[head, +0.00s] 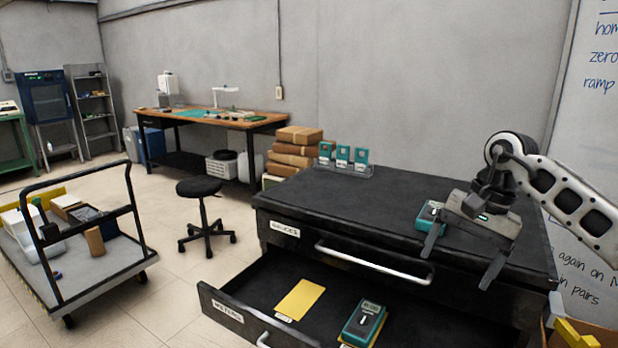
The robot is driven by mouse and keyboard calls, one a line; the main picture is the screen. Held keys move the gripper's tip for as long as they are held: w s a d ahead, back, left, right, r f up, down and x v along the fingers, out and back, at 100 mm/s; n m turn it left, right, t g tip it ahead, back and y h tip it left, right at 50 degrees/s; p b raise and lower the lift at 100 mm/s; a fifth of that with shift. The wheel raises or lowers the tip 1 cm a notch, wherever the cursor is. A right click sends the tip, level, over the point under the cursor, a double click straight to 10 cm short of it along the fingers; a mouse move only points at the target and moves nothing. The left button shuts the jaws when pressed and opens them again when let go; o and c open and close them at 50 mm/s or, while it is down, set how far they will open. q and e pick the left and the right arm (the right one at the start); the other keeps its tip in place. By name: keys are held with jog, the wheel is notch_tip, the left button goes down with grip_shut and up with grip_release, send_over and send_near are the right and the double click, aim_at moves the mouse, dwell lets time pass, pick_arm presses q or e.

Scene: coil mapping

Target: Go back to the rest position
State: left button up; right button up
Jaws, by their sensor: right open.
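My right gripper (462,265) comes in from the right above the black cabinet (350,212). Its two fingers are spread apart and point down, with nothing seen between them. A teal device (430,213) is on the cabinet top just behind the left finger, partly hidden by the gripper. Another teal meter (365,322) lies in the open drawer (262,292), on a yellow pad. A bare yellow pad (300,299) lies to its left. My left gripper is not in view.
Several teal devices (343,155) stand in a clear rack at the cabinet's back edge. The open drawer juts out at the front. A cart (95,265) stands at left, a black stool (199,187) behind it. Boxes (297,150) are stacked behind the cabinet. The middle of the cabinet top is clear.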

jog(key=s+a+f+m+t+y, duration=0.25)
jog(key=a+m+y, duration=0.25)
jog(key=a+m, duration=0.3)
jog(key=s+a+f+m+t+y, duration=0.2)
jog(key=s+a+m+y, duration=0.1)
jog(key=a+m+y, duration=0.4)
jog(key=s+a+f+m+t+y, duration=0.3)
jog(key=a+m+y, duration=0.1)
jog(key=a+m, duration=0.5)
jog(key=s+d+f+n+h, duration=0.4)
jog(key=f+n, duration=0.4)
jog(key=n, duration=0.3)
jog(key=s+d+f+n+t+h, duration=0.1)
jog(key=s+d+f+n+h, duration=0.4)
jog(key=n, duration=0.6)
jog(key=s+d+f+n+t+h, duration=0.1)
jog(key=s+d+f+n+h, duration=0.4)
jog(key=f+n, duration=0.6)
jog(key=s+h, duration=0.2)
jog(key=s, duration=0.1)
jog(key=shift+s+d+f, duration=0.15)
jog(key=shift+s+f, duration=0.05)
jog(key=shift+f, duration=0.1)
jog(key=shift+t, duration=0.25)
